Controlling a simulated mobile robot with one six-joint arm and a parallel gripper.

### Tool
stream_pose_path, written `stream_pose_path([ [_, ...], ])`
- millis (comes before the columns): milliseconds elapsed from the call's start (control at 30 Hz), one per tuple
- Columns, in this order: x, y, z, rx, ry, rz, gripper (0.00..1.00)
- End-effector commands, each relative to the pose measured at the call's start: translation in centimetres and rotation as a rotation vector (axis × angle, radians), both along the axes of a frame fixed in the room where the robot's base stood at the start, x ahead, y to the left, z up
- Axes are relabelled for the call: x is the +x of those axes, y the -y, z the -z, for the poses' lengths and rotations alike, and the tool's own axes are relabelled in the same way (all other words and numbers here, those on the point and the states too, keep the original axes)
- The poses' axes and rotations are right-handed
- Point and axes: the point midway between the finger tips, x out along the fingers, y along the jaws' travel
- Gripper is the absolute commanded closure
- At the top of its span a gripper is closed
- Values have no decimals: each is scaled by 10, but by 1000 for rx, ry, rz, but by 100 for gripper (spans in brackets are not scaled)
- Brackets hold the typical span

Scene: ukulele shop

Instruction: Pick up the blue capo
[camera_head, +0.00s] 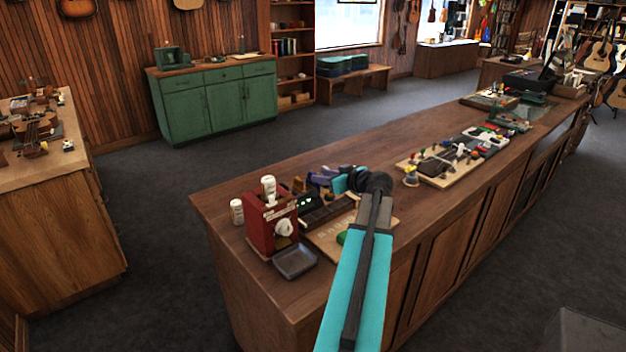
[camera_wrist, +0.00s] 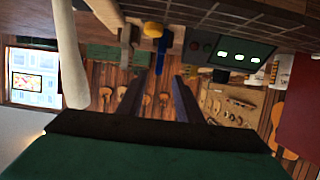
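The blue capo (camera_wrist: 162,52) shows in the wrist view as a narrow, bright blue upright shape, with a yellow rounded piece (camera_wrist: 153,29) beside its upper end. My gripper (camera_wrist: 158,78) is open, its two dark fingers apart. The capo appears ahead of the gap between the fingertips, and no contact shows. In the head view my gripper (camera_head: 324,179) is over the far side of the counter, behind the tuner. Blue-purple parts there crowd together, and I cannot separate the capo from the fingers.
A red box (camera_head: 270,222) with white bottles stands left of my gripper on the wooden counter (camera_head: 232,200). A dark tuner with lit marks (camera_wrist: 240,55) is close by. A grey tray (camera_head: 295,262) lies in front. A board of small parts (camera_head: 440,170) lies to the right.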

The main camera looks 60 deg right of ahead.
Motion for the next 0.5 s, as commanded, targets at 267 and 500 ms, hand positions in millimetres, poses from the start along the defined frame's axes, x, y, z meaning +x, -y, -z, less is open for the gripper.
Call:
stream_pose_path([
  [267, 16, 6, 6, 1, 0, 0, 68],
  [500, 16, 5, 6, 1, 0, 0, 68],
])
